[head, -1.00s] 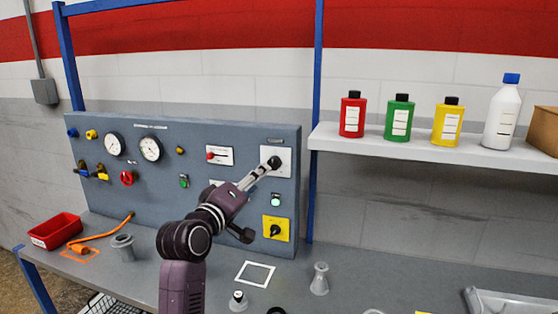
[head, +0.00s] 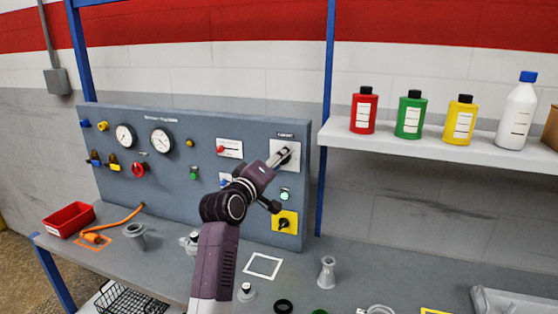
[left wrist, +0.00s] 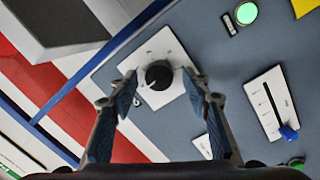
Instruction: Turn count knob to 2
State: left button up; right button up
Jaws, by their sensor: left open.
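The count knob, a round black knob (left wrist: 158,74) with a pale pointer mark, sits on a square white plate (head: 293,152) at the upper right of the grey panel. My left gripper (head: 281,157) is in front of this plate and hides the knob in the head view. In the left wrist view my left gripper (left wrist: 161,80) is open, with one finger on each side of the knob. Gaps show between the fingers and the knob, and I cannot tell how far the tips are from the plate. The dial numbers are too small to read. My right gripper is in neither view.
Below the plate are a lit green button (head: 285,194) and a yellow plate with a black switch (head: 284,223). A slider plate (left wrist: 269,103) is beside the knob in the wrist view. A shelf (head: 420,147) with several bottles stands right of the panel.

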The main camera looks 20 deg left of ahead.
pick_arm(q)
jog(key=c, duration=0.9)
jog(key=shift+c, duration=1.3)
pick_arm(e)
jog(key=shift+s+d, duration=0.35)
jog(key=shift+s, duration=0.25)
pick_arm(q)
jog(key=shift+m, duration=0.4)
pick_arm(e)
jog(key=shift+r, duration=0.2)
pick_arm(q)
jog(key=shift+d+r+m+g+y+p, duration=0.15)
jog(key=shift+m+y+p, duration=0.25)
jog(key=shift+m+p, duration=2)
jog(key=shift+d+m+g+y+p, duration=0.3)
jog(key=shift+m+p, duration=0.95)
jog(key=shift+m, duration=2.2)
jog(key=shift+a+r+m+g+y+p, duration=0.15)
jog(key=shift+m+y+p, duration=0.35)
jog(key=shift+m+p, duration=1.9)
pick_arm(e)
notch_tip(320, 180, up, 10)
jog(key=b, duration=0.1)
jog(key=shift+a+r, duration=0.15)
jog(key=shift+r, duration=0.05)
pick_arm(q)
jog(key=shift+f+m, duration=0.15)
jog(key=shift+m, duration=0.6)
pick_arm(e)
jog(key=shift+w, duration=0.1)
